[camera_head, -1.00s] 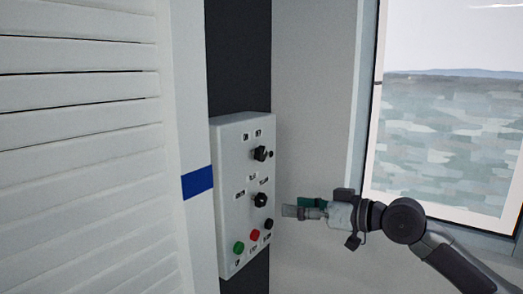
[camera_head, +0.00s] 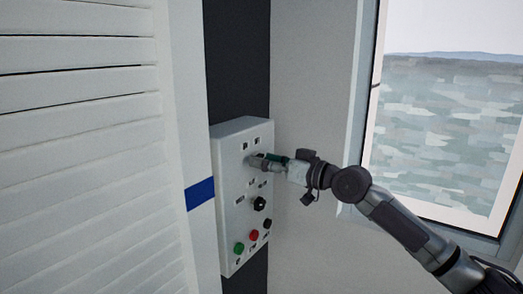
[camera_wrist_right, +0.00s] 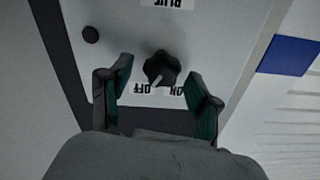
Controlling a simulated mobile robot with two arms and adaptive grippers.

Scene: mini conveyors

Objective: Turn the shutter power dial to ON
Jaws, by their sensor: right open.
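A white control panel (camera_head: 230,180) is on the wall at the centre of the head view. In the right wrist view a black dial (camera_wrist_right: 161,66) sits above upside-down OFF and ON labels; its pale mark points toward the OFF side. My right gripper (camera_head: 254,161) is at the upper part of the panel and covers the upper dial in the head view. In the right wrist view its open fingers (camera_wrist_right: 158,76) stand on either side of the dial, with gaps. My left gripper is not in view.
A second black dial (camera_head: 259,203) is lower on the panel. Below it are a green button (camera_head: 239,247), a red button (camera_head: 254,237) and a black button (camera_head: 267,224). A slatted white shutter (camera_head: 80,150) is at left, a window (camera_head: 440,130) at right.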

